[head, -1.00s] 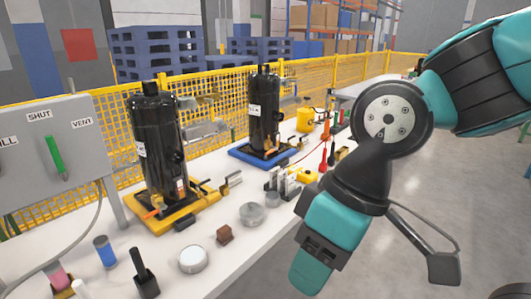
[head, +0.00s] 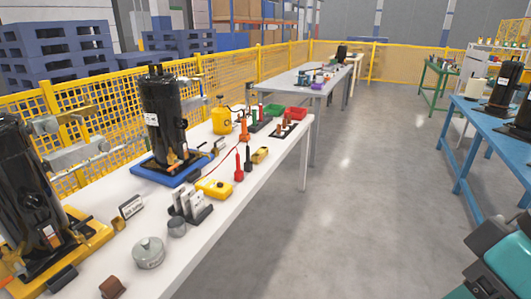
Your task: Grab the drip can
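No label marks the drip can, and I cannot tell for sure which item it is. A round grey metal tin with a small knob on top (head: 148,252) stands near the front edge of the white bench. A yellow can-like item (head: 221,117) stands farther back on the bench. My gripper is out of view; only teal and black parts of my arm show at the lower right, apart from the bench.
The white bench (head: 254,206) also holds black compressors on a yellow tray (head: 90,239) and a blue tray (head: 150,178), a yellow meter (head: 213,189) and red and black probes. A blue table (head: 489,139) stands at right. The grey floor (head: 350,190) between is clear.

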